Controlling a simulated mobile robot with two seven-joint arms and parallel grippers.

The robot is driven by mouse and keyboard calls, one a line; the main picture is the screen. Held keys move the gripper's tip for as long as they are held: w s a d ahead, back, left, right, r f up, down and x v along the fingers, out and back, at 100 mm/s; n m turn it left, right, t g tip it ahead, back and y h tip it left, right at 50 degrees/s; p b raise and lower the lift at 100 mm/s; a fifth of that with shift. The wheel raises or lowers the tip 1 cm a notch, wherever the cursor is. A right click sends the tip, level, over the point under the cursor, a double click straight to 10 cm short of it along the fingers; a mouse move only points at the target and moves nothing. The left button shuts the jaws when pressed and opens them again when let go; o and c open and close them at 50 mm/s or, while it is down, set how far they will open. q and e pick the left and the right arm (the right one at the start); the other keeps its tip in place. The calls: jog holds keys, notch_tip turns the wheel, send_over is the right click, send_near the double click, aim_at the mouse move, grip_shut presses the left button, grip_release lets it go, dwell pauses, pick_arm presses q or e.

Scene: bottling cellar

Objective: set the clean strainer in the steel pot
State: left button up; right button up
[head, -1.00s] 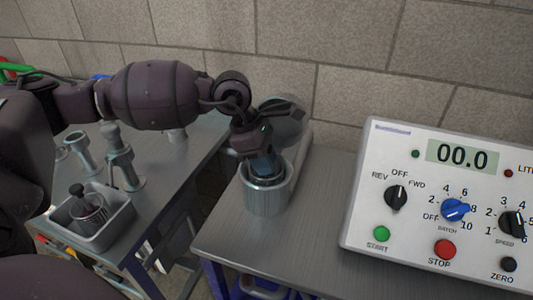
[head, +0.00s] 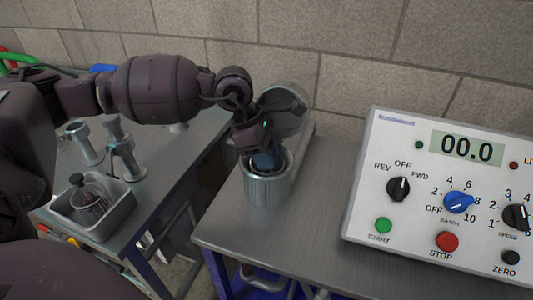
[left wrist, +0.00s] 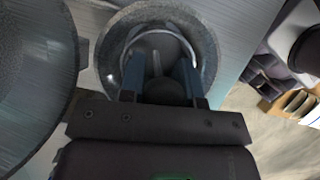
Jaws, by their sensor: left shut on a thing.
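The steel pot (head: 267,188) stands upright on the right-hand steel bench, and its rim (left wrist: 108,62) shows in the left wrist view. My left gripper (head: 266,160) points down into the pot's mouth. Its blue fingers (left wrist: 160,80) are shut on the strainer's dark knob. The strainer (left wrist: 136,45) is inside the pot's mouth, its pale rim showing within the pot wall. Its lower part is hidden, so I cannot tell whether it rests on the pot. Another strainer (head: 88,203) with a dark knob is in the grey tray on the left bench. My right gripper is not in view.
A control box (head: 440,190) with knobs and buttons stands right of the pot. A round grey cover (head: 293,112) is behind the pot by the wall. The grey tray (head: 125,208) and metal fittings (head: 122,150) are on the left bench. A gap separates the benches.

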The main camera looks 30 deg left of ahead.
pick_arm(q)
jog(key=shift+f, duration=0.45)
dwell(0.7)
jog(key=o, duration=1)
jog(key=shift+a+r, duration=0.1)
jog(key=shift+r, duration=0.25)
jog(key=p+v, duration=0.2)
jog(key=v, duration=0.8)
jog(key=shift+s, duration=0.1)
